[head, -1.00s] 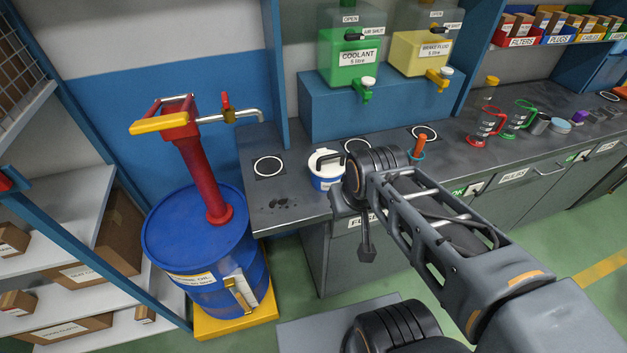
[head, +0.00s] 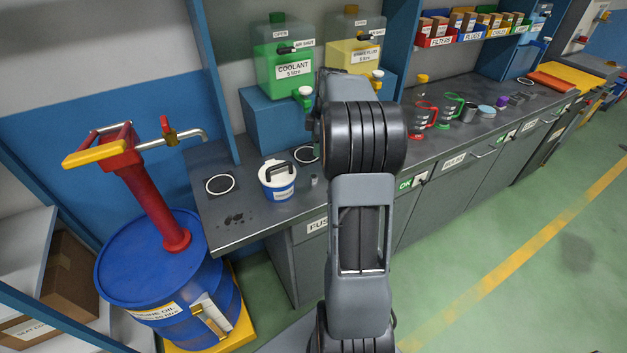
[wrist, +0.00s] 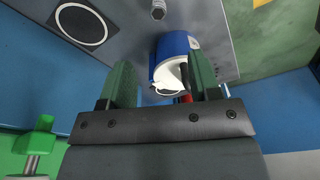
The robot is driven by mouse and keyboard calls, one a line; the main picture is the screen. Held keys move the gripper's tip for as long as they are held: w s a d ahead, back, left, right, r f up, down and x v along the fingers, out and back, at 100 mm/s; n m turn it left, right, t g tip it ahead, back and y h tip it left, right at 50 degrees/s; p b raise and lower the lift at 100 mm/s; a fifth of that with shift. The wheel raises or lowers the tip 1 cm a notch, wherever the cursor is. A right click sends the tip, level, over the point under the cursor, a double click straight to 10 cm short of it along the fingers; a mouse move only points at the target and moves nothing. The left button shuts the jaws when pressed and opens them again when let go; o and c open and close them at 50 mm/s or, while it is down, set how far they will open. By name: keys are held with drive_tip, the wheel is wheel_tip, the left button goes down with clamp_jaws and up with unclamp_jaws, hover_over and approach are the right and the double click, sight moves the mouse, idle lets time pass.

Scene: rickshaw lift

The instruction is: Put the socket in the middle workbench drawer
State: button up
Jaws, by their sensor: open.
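The socket (head: 314,181) looks like a small grey metal cylinder standing on the workbench, just right of the white-lidded blue tub (head: 280,182). In the wrist view the socket (wrist: 158,10) is at the top edge, beyond my fingertips. My gripper (wrist: 160,75) is open with nothing between its green fingers; the tub (wrist: 172,48) shows behind the right finger. In the head view my arm hides the gripper. The workbench drawer fronts, labelled FUSES (head: 316,226) and BULBS (head: 454,160), look shut; my arm covers part of the row between them.
A green coolant tank (head: 285,70) and a yellow brake fluid tank (head: 352,55) stand on a blue shelf above the bench. Red and green jugs (head: 424,116) stand further right. A blue drum (head: 165,265) with a red pump is at left. Floor at right is clear.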

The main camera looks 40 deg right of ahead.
hover_over(314, 176)
drive_tip(key=f, duration=0.7)
drive_tip(key=shift+s+d+f, duration=0.1)
drive_tip(key=shift+d+f, duration=0.25)
drive_tip(key=shift+w+a+f+p, duration=0.15)
drive_tip(key=shift+f+p, duration=0.3)
drive_tip(key=shift+f, duration=1)
drive_tip(key=shift+w+a+f+p, duration=0.15)
drive_tip(key=shift+f+p, duration=0.3)
drive_tip(key=shift+f, duration=0.95)
drive_tip(key=shift+s, duration=0.1)
drive_tip(key=shift+c, duration=0.2)
clamp_jaws()
drive_tip(key=shift+r, duration=0.15)
